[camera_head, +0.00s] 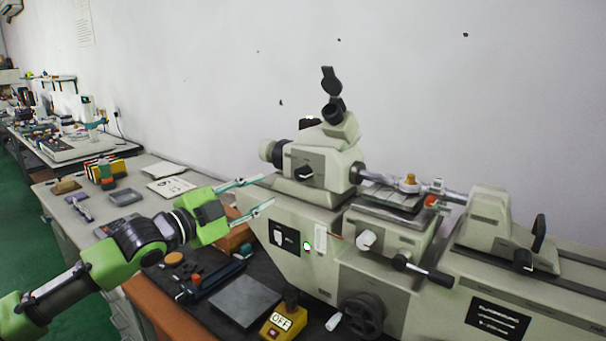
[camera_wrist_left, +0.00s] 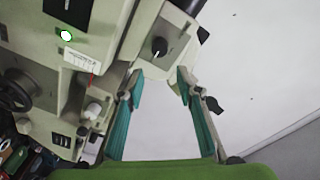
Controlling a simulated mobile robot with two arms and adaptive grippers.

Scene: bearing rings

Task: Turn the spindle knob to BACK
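The spindle knob (camera_head: 303,173) is a small black knob on the front of the grey headstock of the machine. It also shows in the left wrist view (camera_wrist_left: 159,46), with a pale pointer mark; I cannot read any labels around it. My left gripper (camera_head: 268,189) is open and empty, its two teal fingers pointing right toward the headstock. Its fingertips are to the left of the knob and apart from it. In the left wrist view the knob lies beyond the gap between the fingertips (camera_wrist_left: 160,78). My right gripper is not in view.
A panel with a lit green lamp (camera_head: 307,246) is below the knob. A black lever (camera_head: 430,273) and a handwheel (camera_head: 362,314) stick out at the front. A yellow box marked OFF (camera_head: 283,322) stands on the dark mat. The wall side above the gripper is clear.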

